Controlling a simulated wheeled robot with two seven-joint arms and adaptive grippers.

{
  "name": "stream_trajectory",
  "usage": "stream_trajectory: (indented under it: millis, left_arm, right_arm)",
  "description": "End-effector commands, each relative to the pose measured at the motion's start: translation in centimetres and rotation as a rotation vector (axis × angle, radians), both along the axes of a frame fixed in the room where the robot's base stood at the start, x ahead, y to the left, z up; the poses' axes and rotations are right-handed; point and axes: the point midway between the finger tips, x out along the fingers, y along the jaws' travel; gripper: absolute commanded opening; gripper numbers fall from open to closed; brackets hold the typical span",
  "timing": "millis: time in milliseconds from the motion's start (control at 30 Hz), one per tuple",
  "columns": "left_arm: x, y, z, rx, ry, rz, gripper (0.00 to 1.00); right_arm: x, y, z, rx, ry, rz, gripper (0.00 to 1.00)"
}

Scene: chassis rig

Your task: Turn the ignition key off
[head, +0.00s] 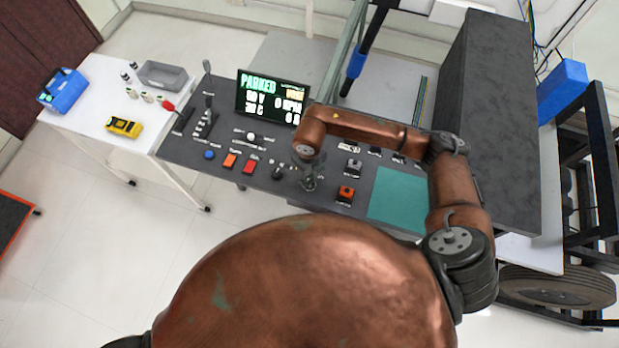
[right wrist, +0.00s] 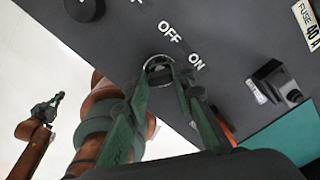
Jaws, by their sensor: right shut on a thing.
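The dark console (head: 225,120) stands ahead of me. My right gripper (head: 309,181) is down at its front part. In the right wrist view the right gripper (right wrist: 168,72) is shut at a round metal ring (right wrist: 150,62), the ignition switch, beside white OFF and ON labels (right wrist: 180,45). The key itself is mostly hidden between the fingers, so its angle is not clear. A small dark gripper, my left one (right wrist: 46,108), hangs away from the console in the right wrist view; its fingers are too small to judge.
A lit display (head: 272,97) reads PARKED. Orange (head: 230,160) and red (head: 250,166) buttons and a black knob (head: 278,172) lie left of the right gripper. An orange switch (head: 345,194) and a teal mat (head: 397,198) lie right. A white table (head: 90,115) stands left.

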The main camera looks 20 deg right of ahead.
Motion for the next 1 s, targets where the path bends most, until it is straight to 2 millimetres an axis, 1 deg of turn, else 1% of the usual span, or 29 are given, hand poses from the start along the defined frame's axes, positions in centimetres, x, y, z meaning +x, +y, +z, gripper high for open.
stream_trajectory:
  millis: [267, 467, 667, 1000]
  left_arm:
    - [0.3, 0.0, -0.3, 0.000, -0.003, -0.001, 0.00]
    - [0.3, 0.0, -1.3, 0.000, -0.003, -0.001, 0.00]
    - [0.0, 0.0, -3.0, -0.001, 0.002, -0.001, 0.00]
    - [-0.8, 0.0, -6.3, -0.001, 0.015, -0.002, 0.00]
  right_arm:
    - [0.1, 0.0, 0.0, 0.000, -0.001, 0.023, 0.00]
    - [0.1, 0.0, -0.2, -0.001, -0.002, 0.113, 0.00]
    - [0.1, 0.0, -0.4, -0.001, -0.002, 0.272, 0.00]
    - [0.0, 0.0, -0.5, -0.002, -0.001, 0.595, 0.00]
